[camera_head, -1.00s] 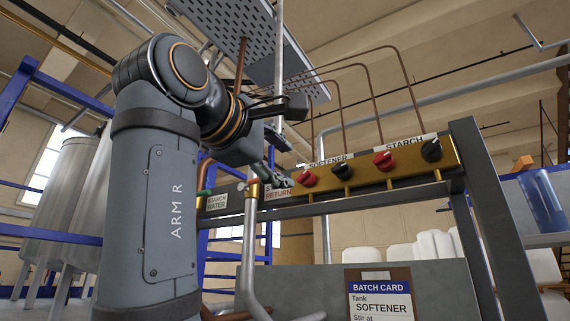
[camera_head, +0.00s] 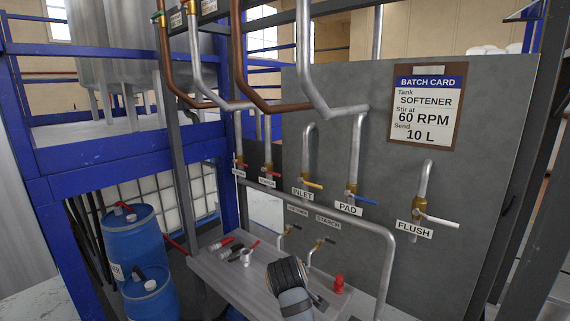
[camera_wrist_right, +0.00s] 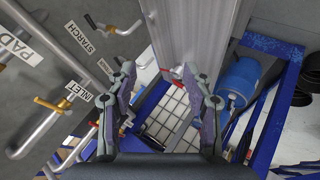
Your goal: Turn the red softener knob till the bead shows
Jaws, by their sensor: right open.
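The red softener knob and its bead are not in view in either frame. A batch card (camera_head: 426,106) on the grey panel reads Tank SOFTENER, Stir at 60 RPM, Send 10 L. My right gripper (camera_wrist_right: 160,75) is open in the right wrist view, its two fingers spread with nothing held between them. A small red item (camera_wrist_right: 178,72) shows beyond the fingers on the pale bench; its distance is unclear. My left gripper is not seen.
The grey panel (camera_head: 330,90) carries several valves, including INLET (camera_head: 309,184), PAD (camera_head: 355,197) and FLUSH (camera_head: 425,217). Blue drums (camera_head: 134,237) stand at left beside a blue frame (camera_head: 130,155).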

